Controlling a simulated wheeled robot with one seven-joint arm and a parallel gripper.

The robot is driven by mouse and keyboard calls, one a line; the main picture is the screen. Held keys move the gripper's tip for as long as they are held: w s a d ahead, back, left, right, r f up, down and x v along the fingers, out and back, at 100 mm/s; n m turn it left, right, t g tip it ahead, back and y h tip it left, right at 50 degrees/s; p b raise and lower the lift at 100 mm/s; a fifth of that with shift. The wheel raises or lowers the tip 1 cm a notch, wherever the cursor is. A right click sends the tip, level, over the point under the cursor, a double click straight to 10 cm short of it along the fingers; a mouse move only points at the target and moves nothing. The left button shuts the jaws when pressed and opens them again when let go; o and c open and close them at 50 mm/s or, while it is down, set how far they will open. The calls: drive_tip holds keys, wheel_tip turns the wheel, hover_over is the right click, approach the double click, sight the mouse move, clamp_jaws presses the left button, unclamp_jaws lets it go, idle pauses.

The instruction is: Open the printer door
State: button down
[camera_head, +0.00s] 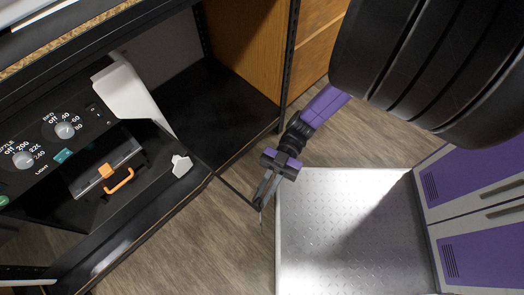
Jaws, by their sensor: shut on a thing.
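The printer (90,125) stands on the shelf at the left, with dials, a green button and a teal light switch on its dark front panel. Below the panel its dark interior shows, with an orange handle (120,181) on a grey part inside. A thin dark bar (237,192) runs from near the shelf's front edge out to my gripper; it looks like the printer door seen edge-on, though I cannot be sure. My gripper (261,208) is shut on the outer end of this bar, above the floor in front of the shelf. The fingertips partly hide the contact.
A metal tread-plate platform (310,235) lies right of my gripper, with purple-doored cabinets (480,220) beyond it. A black shelf post (290,50) stands behind my arm. The shelf surface (210,110) right of the printer is bare. A small white piece (181,165) sits near the printer's right side.

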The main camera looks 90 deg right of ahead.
drive_tip(key=shift+w+d+f, duration=0.1)
drive_tip(key=shift+w+d, duration=0.3)
drive_tip(key=c, duration=1.6)
unclamp_jaws()
drive_tip(key=shift+o, duration=0.5)
drive_tip(key=shift+a, duration=0.1)
drive_tip(key=v, duration=0.8)
drive_tip(key=shift+a, duration=0.1)
